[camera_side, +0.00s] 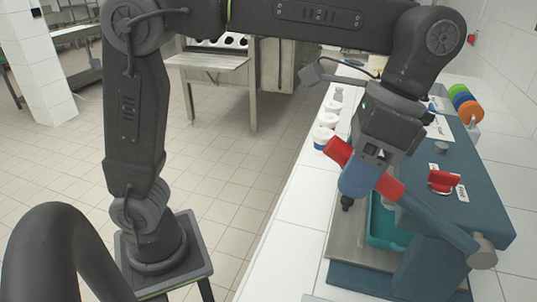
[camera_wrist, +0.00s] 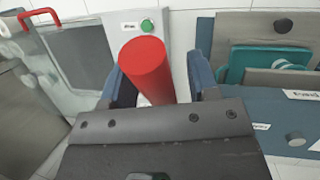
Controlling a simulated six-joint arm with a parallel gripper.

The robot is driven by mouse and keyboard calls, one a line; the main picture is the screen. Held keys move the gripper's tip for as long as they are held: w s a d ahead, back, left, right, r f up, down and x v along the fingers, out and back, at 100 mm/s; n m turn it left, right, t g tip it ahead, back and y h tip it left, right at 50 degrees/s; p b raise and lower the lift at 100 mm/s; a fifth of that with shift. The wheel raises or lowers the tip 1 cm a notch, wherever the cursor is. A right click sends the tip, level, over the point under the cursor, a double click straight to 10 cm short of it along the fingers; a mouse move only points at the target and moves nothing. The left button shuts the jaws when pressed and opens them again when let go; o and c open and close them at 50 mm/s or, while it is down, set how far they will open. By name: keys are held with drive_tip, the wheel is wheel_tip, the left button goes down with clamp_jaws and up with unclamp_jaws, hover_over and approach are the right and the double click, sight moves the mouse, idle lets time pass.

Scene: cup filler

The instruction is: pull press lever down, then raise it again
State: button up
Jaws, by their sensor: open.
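The press lever is a blue bar (camera_side: 432,220) running from a round grey pivot up and left to a red cylindrical handle (camera_side: 338,151). The lever is tilted, its red end higher than its pivot. My gripper (camera_side: 358,180) is at the red handle, its blue fingers hiding the middle of it. In the wrist view, the red handle (camera_wrist: 147,68) stands between the two open fingers of my gripper (camera_wrist: 163,88). Whether a finger touches the handle cannot be told.
The blue press body (camera_side: 455,150) carries a red knob (camera_side: 443,181). A teal tray (camera_side: 385,225) lies below the lever. White cups (camera_side: 323,135) stand on the counter at left. The wrist view shows a green button (camera_wrist: 147,25) and a clear-sided machine with a red handle (camera_wrist: 40,14).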

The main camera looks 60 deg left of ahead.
wheel_tip(320, 180, down, 6)
drive_tip(key=s+a+t+h, duration=0.2)
drive_tip(key=t, duration=0.1)
wheel_tip(320, 180, up, 13)
drive_tip(key=w+a, duration=0.2)
drive_tip(key=s+a+f+n+t, duration=0.3)
drive_tip(key=a+f+n, duration=0.1)
drive_tip(key=a+f, duration=0.2)
drive_tip(key=s+a+f+n+t+y, duration=0.1)
drive_tip(key=s+a+f+n+t, duration=0.2)
drive_tip(key=a+f, duration=0.4)
drive_tip(key=shift+s+a+f+n+t, duration=0.15)
drive_tip(key=shift+s+f+n+t, duration=0.15)
drive_tip(key=shift+s+f+n, duration=0.3)
drive_tip(key=shift+r, duration=0.15)
